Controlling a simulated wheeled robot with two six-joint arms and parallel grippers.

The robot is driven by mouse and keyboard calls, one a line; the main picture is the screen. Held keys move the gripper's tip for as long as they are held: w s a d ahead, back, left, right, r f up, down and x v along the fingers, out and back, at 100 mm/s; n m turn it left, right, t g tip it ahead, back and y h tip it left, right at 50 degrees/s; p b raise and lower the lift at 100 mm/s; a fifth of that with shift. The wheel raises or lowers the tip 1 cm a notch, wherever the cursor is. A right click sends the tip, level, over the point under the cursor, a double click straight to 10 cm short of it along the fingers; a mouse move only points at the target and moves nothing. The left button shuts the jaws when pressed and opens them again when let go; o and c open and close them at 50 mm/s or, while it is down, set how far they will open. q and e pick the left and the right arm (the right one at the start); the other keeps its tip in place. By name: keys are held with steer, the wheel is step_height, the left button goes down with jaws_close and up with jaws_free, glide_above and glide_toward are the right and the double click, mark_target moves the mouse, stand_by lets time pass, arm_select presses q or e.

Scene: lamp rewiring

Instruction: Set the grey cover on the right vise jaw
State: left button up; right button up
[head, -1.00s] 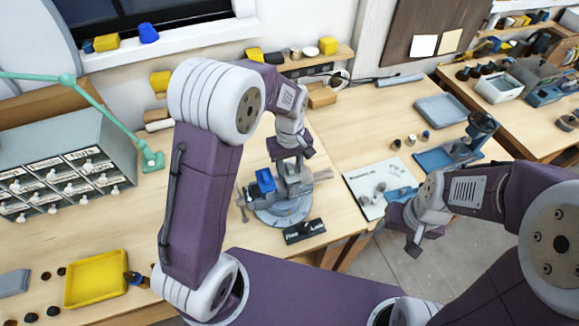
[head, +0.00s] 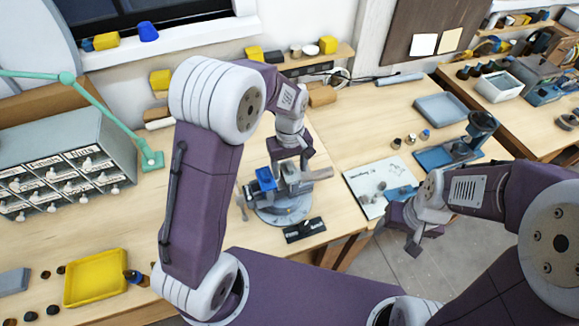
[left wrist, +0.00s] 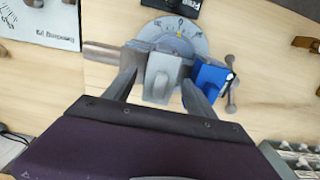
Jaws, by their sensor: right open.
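The vise (head: 283,207) stands on the bench on its round grey base. A blue cover (head: 265,179) sits on its left jaw; it also shows in the left wrist view (left wrist: 208,77). The grey cover (left wrist: 161,76) sits at the other, right jaw, beside the blue one. My left gripper (left wrist: 160,80) is open, its fingers on either side of the grey cover with small gaps showing. In the head view my left gripper (head: 292,162) is just above the vise and partly hides the right jaw. My right gripper (head: 412,244) is open and empty, off the bench front.
A black labelled block (head: 304,230) lies in front of the vise. A white printed sheet (head: 365,182) lies to its right. A drawer cabinet (head: 60,165), a green lamp arm (head: 110,117) and a yellow tray (head: 96,278) are to the left.

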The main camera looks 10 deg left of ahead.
arm_select(q)
step_height(320, 180, up, 9)
steer(key=shift+r+b, duration=0.1)
steer(key=shift+b, duration=0.45)
step_height(320, 180, up, 9)
steer(key=p, duration=0.8)
steer(key=shift+p, duration=0.4)
